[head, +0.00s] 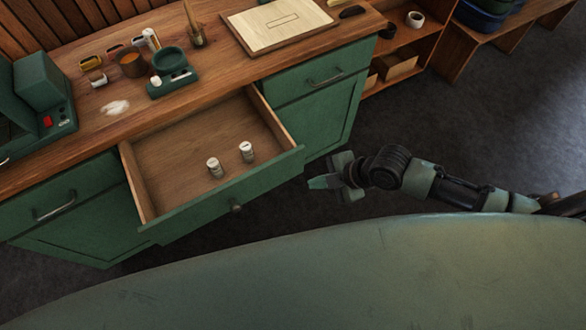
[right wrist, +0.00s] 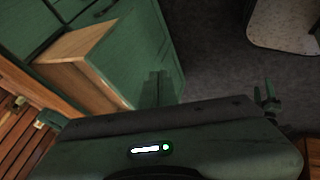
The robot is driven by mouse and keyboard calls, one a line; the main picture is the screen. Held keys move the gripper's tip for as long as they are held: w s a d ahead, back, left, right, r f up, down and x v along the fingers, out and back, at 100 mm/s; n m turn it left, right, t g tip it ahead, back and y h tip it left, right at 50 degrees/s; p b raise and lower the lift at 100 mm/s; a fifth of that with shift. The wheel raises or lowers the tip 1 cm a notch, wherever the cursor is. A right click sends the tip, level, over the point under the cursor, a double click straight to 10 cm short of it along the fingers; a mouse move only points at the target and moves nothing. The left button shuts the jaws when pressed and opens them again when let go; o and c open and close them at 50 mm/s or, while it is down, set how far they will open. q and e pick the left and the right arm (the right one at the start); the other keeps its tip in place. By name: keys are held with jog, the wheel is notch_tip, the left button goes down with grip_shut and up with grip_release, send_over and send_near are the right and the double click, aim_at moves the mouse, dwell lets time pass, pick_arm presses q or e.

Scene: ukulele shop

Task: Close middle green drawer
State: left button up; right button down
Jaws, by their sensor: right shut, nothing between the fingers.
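The middle green drawer (head: 220,200) of the counter is pulled well out in the head view. Its wooden inside is exposed, and a small round knob (head: 237,208) sits on its front. Two small pale cylinders (head: 213,167) (head: 247,151) stand upright inside. My right gripper (head: 322,181) is shut and empty, just right of the right end of the drawer front, with a small gap seeming to lie between them. In the right wrist view a green panel with a wooden side, apparently the drawer (right wrist: 130,55), fills the upper left. My left gripper is not in view.
The wooden countertop (head: 215,72) holds a green scale (head: 172,75), small jars, a board (head: 278,22) and a green machine (head: 42,92). Shut green drawers with bar handles (head: 325,78) (head: 55,206) flank the open one. Dark floor (head: 450,125) is clear on the right.

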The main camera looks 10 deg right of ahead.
jog(key=w+a+f+p, duration=0.1)
jog(key=w+a+f, duration=0.1)
jog(key=w+a+f+p, duration=0.1)
jog(key=w+a+f, duration=0.1)
jog(key=f, duration=0.1)
jog(key=w+a+f+p, duration=0.1)
jog(key=w+a+f, duration=0.1)
jog(key=w, duration=0.1)
jog(key=shift+w+a+f, duration=0.1)
jog(key=shift+f, duration=0.25)
